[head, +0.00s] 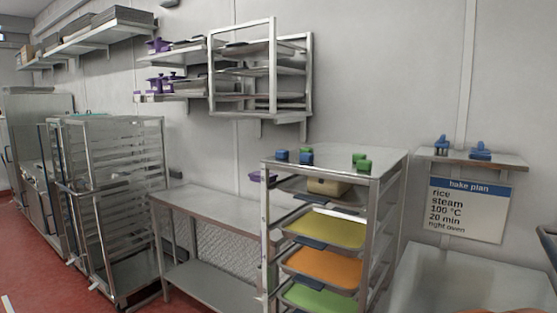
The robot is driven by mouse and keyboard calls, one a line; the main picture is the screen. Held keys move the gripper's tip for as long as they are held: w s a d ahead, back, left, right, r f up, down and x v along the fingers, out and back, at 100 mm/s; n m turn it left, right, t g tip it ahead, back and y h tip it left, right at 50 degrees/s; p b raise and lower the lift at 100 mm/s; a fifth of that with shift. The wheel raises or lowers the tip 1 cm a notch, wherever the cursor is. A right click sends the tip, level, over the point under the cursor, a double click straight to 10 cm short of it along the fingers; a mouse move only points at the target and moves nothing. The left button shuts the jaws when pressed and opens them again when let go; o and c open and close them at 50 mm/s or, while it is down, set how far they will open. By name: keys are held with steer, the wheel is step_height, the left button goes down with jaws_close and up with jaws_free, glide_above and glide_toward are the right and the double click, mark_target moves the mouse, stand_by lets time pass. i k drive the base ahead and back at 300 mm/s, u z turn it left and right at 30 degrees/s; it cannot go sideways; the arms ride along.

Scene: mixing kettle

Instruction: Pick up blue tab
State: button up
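Two small blue tabs stand on top of the metal tray rack, a left one (282,155) and a right one (306,157). Two green tabs, a rear one (358,159) and a front one (364,166), stand on the same top to their right. Two more blue pieces, a left one (441,145) and a right one (480,151), stand on the small wall shelf at the right. They are too small to tell whether they are the same kind of tab. My gripper is not clearly in view.
The tray rack (390,172) holds yellow, orange and green trays. A bake plan sign (467,207) hangs below the wall shelf (510,161). A steel table (205,205) stands left of the rack. A dark shape is cut off at the right edge.

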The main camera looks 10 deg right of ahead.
mark_target(305, 158)
steer(key=z, duration=0.9)
steer(key=i, duration=1.1)
steer(key=u, duration=1.4)
